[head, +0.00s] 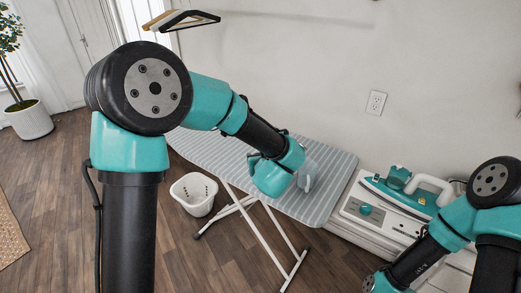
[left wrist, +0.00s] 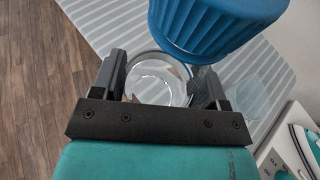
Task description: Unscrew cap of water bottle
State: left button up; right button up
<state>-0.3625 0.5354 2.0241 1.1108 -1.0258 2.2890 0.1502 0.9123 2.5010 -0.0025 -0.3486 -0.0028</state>
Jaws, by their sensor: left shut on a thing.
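The water bottle (left wrist: 154,84) is clear and sits between the fingers of my left gripper (left wrist: 168,92) in the left wrist view. The gripper is shut on it. The blue ribbed cap (left wrist: 210,25) is large at the top of that view and overlaps the far edge of the clear bottle. I cannot tell whether the cap is still joined to the bottle. In the head view my left wrist hides most of the bottle over the ironing board. My right arm enters at the lower right, but its gripper is out of view.
The striped ironing board (head: 332,163) lies beneath my left gripper. A steam iron (head: 400,190) stands on its base at the right. A white basket (head: 194,193) stands on the floor left of the board's legs. Open floor lies to the left.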

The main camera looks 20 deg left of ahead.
pick_arm(q)
jog(key=shift+s+d+r, duration=0.1)
jog(key=shift+s+d, duration=0.1)
jog(key=shift+s, duration=0.45)
jog(key=o, duration=0.7)
jog(key=c, duration=0.7)
jog(key=shift+a, duration=0.1)
jog(key=shift+c, duration=0.2)
